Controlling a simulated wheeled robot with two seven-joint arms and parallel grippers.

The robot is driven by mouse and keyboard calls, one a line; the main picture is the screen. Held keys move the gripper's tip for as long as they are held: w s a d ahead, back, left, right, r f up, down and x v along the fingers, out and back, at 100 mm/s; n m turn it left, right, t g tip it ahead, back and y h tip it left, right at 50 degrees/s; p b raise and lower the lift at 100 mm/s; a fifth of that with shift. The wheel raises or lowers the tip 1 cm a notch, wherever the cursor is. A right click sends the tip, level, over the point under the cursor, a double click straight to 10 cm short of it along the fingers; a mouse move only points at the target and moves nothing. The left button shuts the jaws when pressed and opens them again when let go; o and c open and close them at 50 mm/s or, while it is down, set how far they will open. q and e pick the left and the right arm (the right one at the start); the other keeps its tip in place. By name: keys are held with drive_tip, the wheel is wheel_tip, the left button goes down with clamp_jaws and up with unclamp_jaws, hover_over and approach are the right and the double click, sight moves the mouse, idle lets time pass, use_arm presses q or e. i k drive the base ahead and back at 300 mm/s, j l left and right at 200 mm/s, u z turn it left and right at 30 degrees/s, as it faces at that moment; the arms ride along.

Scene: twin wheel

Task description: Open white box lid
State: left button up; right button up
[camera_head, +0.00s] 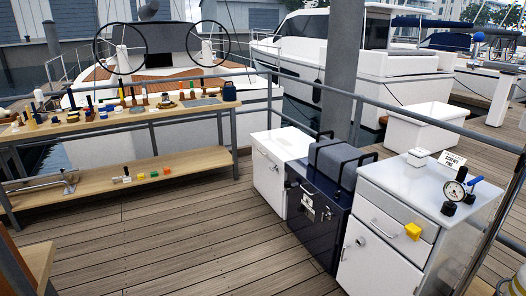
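Several white things could be the white box, and I cannot tell which one is meant. A low white box (268,178) with a flat top stands at the left end of the row of cabinets. A small white block (418,157) sits on the grey-topped white cabinet (375,262). No lid is clearly seen raised. Neither of my grippers is in view.
A dark blue cabinet (318,212) with a grey case on top stands between the white ones. A gauge (455,191) stands on the right cabinet. A wooden workbench (120,117) with several tools is at left. The plank deck (180,240) in front is clear.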

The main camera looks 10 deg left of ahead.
sight(265, 141)
drive_tip(key=i+u, duration=0.3)
drive_tip(key=i, duration=0.35)
drive_tip(key=i+l+u, duration=0.1)
drive_tip(key=i+u, duration=0.2)
drive_tip(key=i, duration=0.35)
drive_tip(key=i+j+u, duration=0.3)
drive_tip(key=i, duration=0.8)
drive_tip(key=i+l+u, duration=0.3)
drive_tip(key=i, duration=0.8)
drive_tip(key=i+z, duration=0.4)
drive_tip(key=i+j+z, duration=0.4)
drive_tip(key=i, duration=0.15)
drive_tip(key=i+j+z, duration=0.4)
drive_tip(key=i+l, duration=0.05)
drive_tip(key=l, duration=0.05)
